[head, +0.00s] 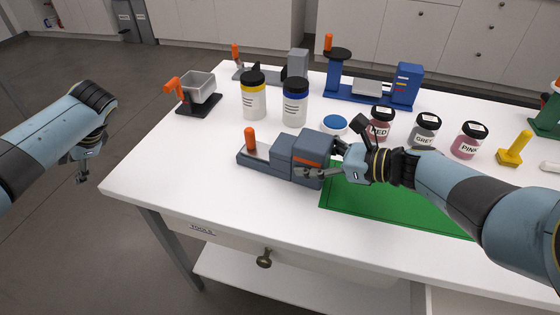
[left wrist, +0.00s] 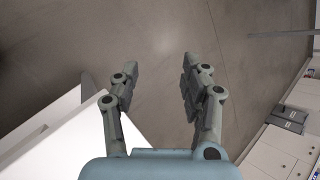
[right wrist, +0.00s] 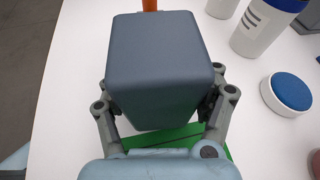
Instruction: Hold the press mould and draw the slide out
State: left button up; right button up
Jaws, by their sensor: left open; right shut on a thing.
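The press mould (head: 312,150) is a blue-grey block with an orange stripe, standing on the white table at the edge of a green mat. A lower base with an upright orange handle (head: 250,140) extends from its left end; I take this for the slide side. My right gripper (head: 322,160) is shut on the block's right end, one finger on each side. In the right wrist view the block (right wrist: 163,65) fills the space between the fingers. My left gripper (head: 84,164) is open and empty, off the table's left edge; the left wrist view shows its spread fingers (left wrist: 160,82) over the floor.
Behind the mould stand a yellow-banded jar (head: 253,98), a blue-banded jar (head: 294,106) and a blue-topped round tin (head: 335,123). An orange-handled device (head: 197,90) is at back left. Several labelled pigment jars (head: 425,130) stand at right. The table's front left is clear.

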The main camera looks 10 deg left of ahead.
pick_arm(q)
jog(key=w+d+r+m+h, duration=0.2)
jog(key=w+d, duration=0.2)
jog(key=d, duration=0.3)
jog(key=w+d+r+m+t+h, duration=0.1)
jog(key=w+d+r+m, duration=0.2)
jog(key=d, duration=0.5)
jog(key=w+d+r+m+h, duration=0.1)
jog(key=w+d+r+h, duration=0.1)
jog(key=w+d, duration=0.4)
jog(key=m+t+h, duration=0.1)
jog(key=m+h, duration=0.2)
jog(key=m, duration=0.2)
send_near(249, 130)
jog(key=shift+m, duration=0.3)
jog(key=f, duration=1.1)
jog(key=shift+w+d+f, duration=0.1)
jog(key=shift+w+d, duration=0.05)
jog(key=shift+w, duration=0.1)
grip_shut()
